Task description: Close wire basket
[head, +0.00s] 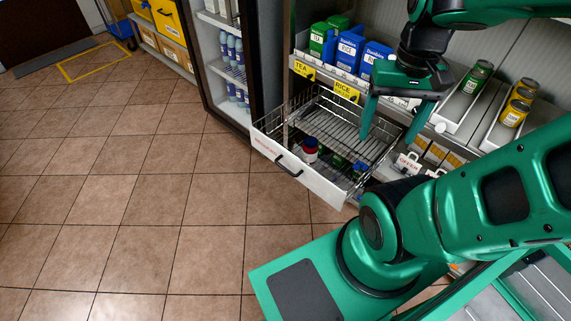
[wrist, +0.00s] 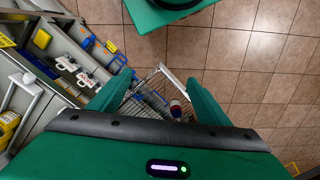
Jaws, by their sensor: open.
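The wire basket (head: 260,144) is pulled out of the lower shelf unit. It has a white front panel with a dark handle (head: 288,166). A small dark-blue and red item (head: 310,150) shows at the basket, near its front; it also shows in the wrist view (wrist: 176,108). My gripper (head: 388,134) is open and empty, with its fingers pointing down over the right part of the basket. In the wrist view the basket's wires (wrist: 150,105) lie between and beyond the two fingers. Whether a finger touches the wire cannot be told.
Blue rice boxes (head: 350,50) and green tea boxes (head: 320,40) stand on the shelf above the basket. Cans (head: 516,106) sit in white trays at the right. A dark-framed cooler (head: 232,68) stands at the left. The tiled floor in front is clear.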

